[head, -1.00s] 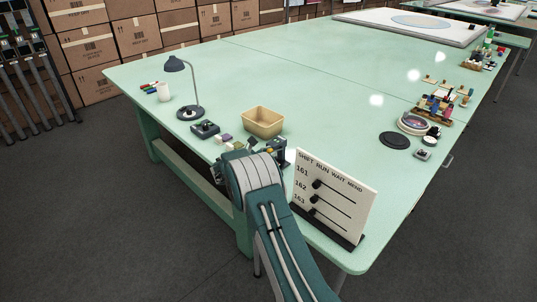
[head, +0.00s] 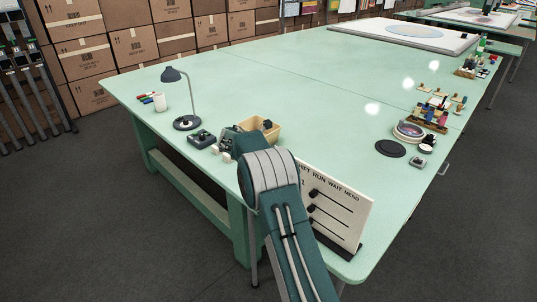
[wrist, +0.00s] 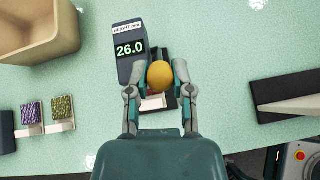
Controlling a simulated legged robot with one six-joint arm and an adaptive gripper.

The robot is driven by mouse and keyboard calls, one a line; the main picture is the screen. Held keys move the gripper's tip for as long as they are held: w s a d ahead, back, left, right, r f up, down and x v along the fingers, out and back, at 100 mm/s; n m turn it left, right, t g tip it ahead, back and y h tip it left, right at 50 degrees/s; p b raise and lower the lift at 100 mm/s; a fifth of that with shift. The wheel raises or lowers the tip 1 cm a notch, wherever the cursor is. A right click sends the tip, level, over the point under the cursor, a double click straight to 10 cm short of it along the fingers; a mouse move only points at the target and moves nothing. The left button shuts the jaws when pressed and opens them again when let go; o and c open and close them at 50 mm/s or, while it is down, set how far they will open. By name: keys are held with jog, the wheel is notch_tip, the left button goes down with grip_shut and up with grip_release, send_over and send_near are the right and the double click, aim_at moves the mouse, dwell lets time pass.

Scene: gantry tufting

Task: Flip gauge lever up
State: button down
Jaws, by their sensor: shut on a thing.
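The height gauge (wrist: 131,50) is a dark box with a green 26.0 readout, seen from above in the wrist view. A round orange-yellow knob (wrist: 160,75), apparently the end of the gauge's lever, sits over a dark base beside the readout. My gripper (wrist: 161,72) has one finger on each side of the knob and is shut on it. The lever's shaft is hidden under the knob, so its angle cannot be told. In the head view my arm largely hides the gauge and the fingertips.
A tan bin (wrist: 35,25) lies at upper left of the wrist view, with fabric swatches (wrist: 62,108) below it. A slotted board (head: 335,205) stands right of my arm in the head view. A desk lamp (head: 187,122) stands left. The table's middle is clear.

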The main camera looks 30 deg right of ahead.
jog(key=shift+w, duration=0.1)
jog(key=shift+c, duration=2.4)
grip_release()
jog(key=shift+d, duration=0.15)
jog(key=v, duration=1.2)
